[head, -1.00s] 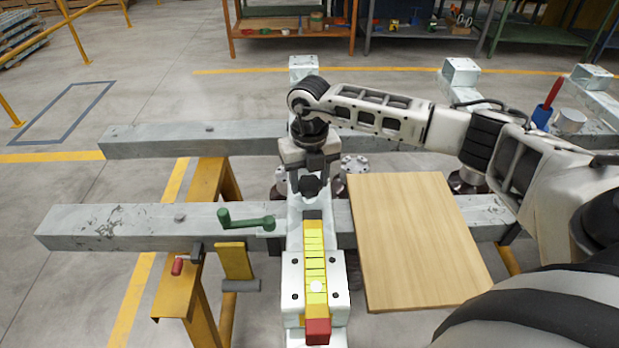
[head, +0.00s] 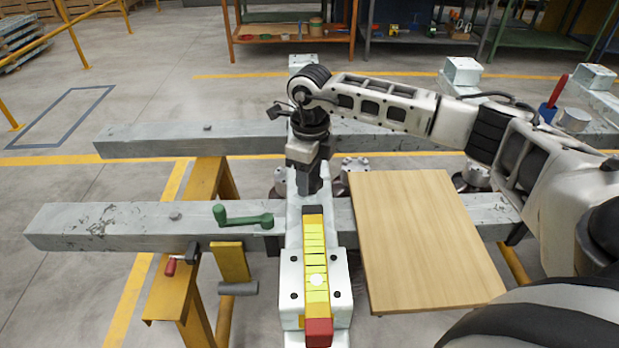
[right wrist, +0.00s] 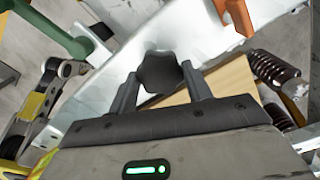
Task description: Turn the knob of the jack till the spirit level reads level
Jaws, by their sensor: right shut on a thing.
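The spirit level (head: 314,240) is a yellow-green strip with dark cross lines, lying along the pale beam. Its white bubble (head: 316,280) sits nearer the red end block (head: 318,332) than the dark far end. My right gripper (head: 311,188) is at the far end of the level, pointing down. In the right wrist view its two fingers (right wrist: 160,88) are shut on the dark lobed knob (right wrist: 160,70) of the jack. In the head view the gripper hides the knob. My left gripper is not in view.
A green crank handle (head: 243,218) stands left of the beam. A wooden board (head: 425,240) lies to the right. Grey crossbeams (head: 110,225) rest on a yellow trestle (head: 205,185). A blue cup with a red-handled tool (head: 547,112) stands at far right.

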